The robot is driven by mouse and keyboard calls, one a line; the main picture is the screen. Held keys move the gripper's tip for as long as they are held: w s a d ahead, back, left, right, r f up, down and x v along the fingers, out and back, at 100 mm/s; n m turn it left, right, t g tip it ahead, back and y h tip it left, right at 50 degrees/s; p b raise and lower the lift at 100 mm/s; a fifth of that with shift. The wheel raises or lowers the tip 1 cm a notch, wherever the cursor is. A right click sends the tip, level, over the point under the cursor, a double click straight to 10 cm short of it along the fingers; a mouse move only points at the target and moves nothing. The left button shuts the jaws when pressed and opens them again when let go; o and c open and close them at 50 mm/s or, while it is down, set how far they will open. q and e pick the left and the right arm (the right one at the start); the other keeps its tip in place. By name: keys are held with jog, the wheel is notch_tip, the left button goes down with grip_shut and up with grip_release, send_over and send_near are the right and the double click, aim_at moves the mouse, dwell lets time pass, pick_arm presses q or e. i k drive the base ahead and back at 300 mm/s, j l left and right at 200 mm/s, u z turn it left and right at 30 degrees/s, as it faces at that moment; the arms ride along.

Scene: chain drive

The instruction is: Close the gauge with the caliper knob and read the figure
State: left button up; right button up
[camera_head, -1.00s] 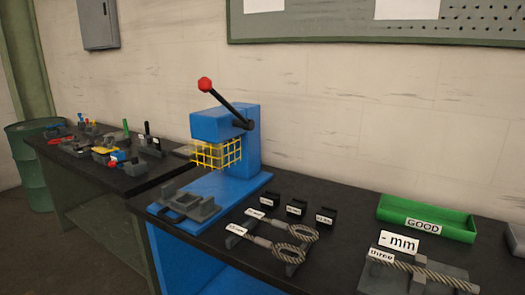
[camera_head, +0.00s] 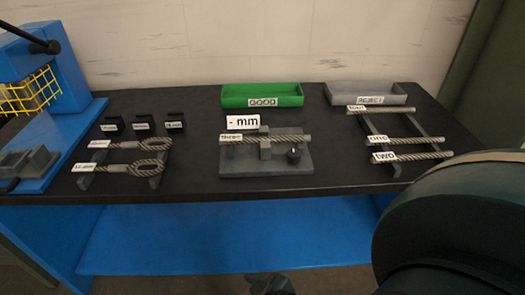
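The gauge (camera_head: 290,168) is a grey plate with an upright block near the middle of the black bench top. A steel rope piece labelled "three" (camera_head: 285,138) lies across it at the block. The black caliper knob (camera_head: 294,155) stands on the plate, right of the block. The white display card (camera_head: 243,122) behind the gauge reads "- mm", with no figure. Neither gripper can be made out. A dark part of my arm fills the lower right, and a small dark shape shows at the bottom edge; I cannot tell what it is.
A green GOOD tray (camera_head: 262,90) and a grey REJECT tray (camera_head: 372,94) stand at the back. Ropes "one" (camera_head: 405,140) and "two" (camera_head: 415,156) and another lie on a rack at right. Looped ropes (camera_head: 150,146), black blocks (camera_head: 143,124) and a blue press (camera_head: 60,90) are at left.

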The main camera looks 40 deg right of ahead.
aim_at(293, 156)
jog(key=z, duration=1.35)
